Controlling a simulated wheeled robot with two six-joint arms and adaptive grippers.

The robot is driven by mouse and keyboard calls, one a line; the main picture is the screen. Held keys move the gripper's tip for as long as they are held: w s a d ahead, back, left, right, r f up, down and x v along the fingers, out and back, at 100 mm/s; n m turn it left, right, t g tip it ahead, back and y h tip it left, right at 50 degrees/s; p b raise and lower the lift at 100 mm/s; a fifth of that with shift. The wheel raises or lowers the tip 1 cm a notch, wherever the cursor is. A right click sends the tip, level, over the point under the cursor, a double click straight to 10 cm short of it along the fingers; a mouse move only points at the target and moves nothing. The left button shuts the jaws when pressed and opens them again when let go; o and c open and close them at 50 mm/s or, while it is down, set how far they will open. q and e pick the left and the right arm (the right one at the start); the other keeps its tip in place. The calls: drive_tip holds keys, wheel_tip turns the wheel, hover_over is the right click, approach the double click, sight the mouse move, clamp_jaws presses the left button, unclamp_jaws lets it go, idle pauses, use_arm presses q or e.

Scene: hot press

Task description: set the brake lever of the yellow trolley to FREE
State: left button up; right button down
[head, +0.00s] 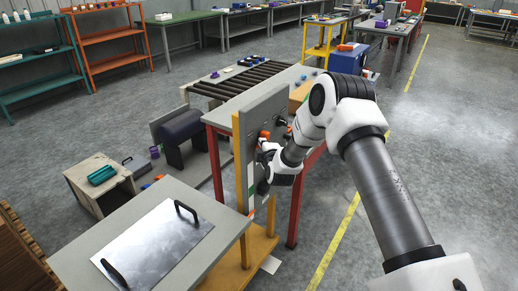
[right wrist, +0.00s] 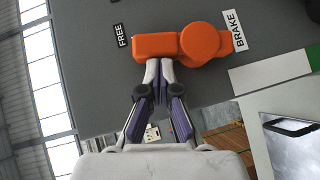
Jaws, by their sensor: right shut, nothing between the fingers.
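The yellow trolley (head: 239,165) carries an upright grey panel (right wrist: 95,85). The orange brake lever (right wrist: 158,47) is on this panel and shows small in the head view (head: 264,134). In the right wrist view it lies across, with a rounded part right of its middle. Its long left part points to the FREE label (right wrist: 121,36), and a short right end is beside the BRAKE label (right wrist: 234,30). My right gripper (right wrist: 158,63) is shut and empty, fingertips at the lever's lower edge; I cannot tell if they touch. It also shows in the head view (head: 267,148).
A grey table (head: 75,240) with a metal plate (head: 158,247) and black handles stands in front of the trolley. A roller conveyor (head: 245,82) and a red-legged table (head: 296,205) are behind it. Floor right of the yellow line (head: 335,235) is clear.

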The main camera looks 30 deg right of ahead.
drive_tip(key=shift+w+d+r+m+g+y+p, duration=0.15)
drive_tip(key=shift+d+m+g+y+p, duration=0.15)
drive_tip(key=shift+d+p, duration=0.1)
drive_tip(key=shift+w+d+r+m+g+y+p, duration=0.1)
drive_tip(key=shift+d+m+g+y+p, duration=0.1)
drive_tip(key=shift+d+m+g+p, duration=0.15)
drive_tip(key=shift+w+r, duration=0.1)
idle(0.3)
